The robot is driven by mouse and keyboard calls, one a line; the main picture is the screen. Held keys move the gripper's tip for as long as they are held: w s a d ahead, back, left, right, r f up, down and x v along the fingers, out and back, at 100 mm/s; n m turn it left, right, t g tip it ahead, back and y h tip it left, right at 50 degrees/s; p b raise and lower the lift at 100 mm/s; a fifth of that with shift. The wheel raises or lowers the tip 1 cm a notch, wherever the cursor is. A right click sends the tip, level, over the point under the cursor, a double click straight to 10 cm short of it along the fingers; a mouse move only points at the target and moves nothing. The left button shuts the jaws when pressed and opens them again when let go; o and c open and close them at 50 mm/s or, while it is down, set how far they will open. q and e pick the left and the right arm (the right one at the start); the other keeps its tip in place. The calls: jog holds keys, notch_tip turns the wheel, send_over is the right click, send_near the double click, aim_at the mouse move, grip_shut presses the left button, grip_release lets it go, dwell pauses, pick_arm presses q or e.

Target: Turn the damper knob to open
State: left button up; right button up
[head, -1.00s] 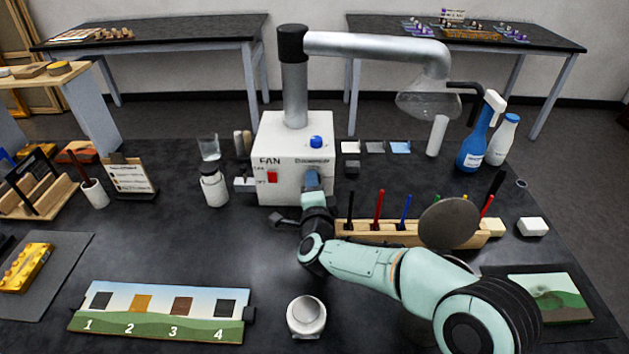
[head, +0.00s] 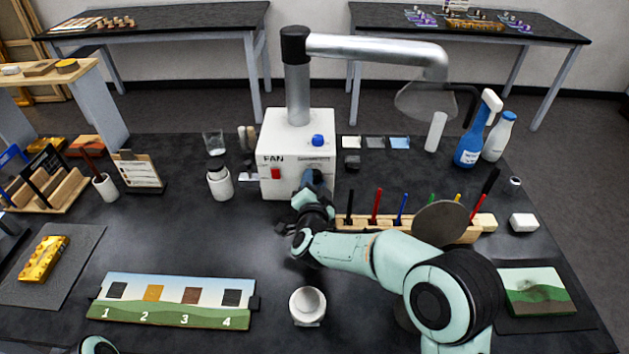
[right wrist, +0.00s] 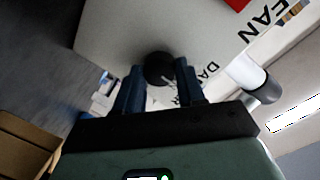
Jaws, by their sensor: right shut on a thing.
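The white fan box (head: 283,180) stands at the back middle of the black table, with a red switch (head: 276,173) beside the FAN label and a damper label to its right. My right gripper (head: 313,178) is at the front face of the box, below the damper label, and hides the knob in the head view. In the right wrist view, the round black damper knob (right wrist: 159,68) sits between the two blue fingers of my right gripper (right wrist: 161,85), which is shut on it. A pale pointer mark shows on the knob.
A silver duct (head: 375,47) rises from the box and bends right to a clear hood (head: 424,101). A wooden holder (head: 373,228) with several coloured sticks stands close behind my right arm. A numbered strip (head: 174,301) and a small silver-white cup (head: 307,305) lie in front.

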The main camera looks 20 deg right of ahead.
dwell(0.4)
jog(key=o, duration=1)
jog(key=shift+o, duration=0.2)
jog(key=b+v, duration=0.1)
jog(key=v, duration=1.2)
jog(key=shift+s, duration=0.25)
jog(key=shift+a, duration=0.1)
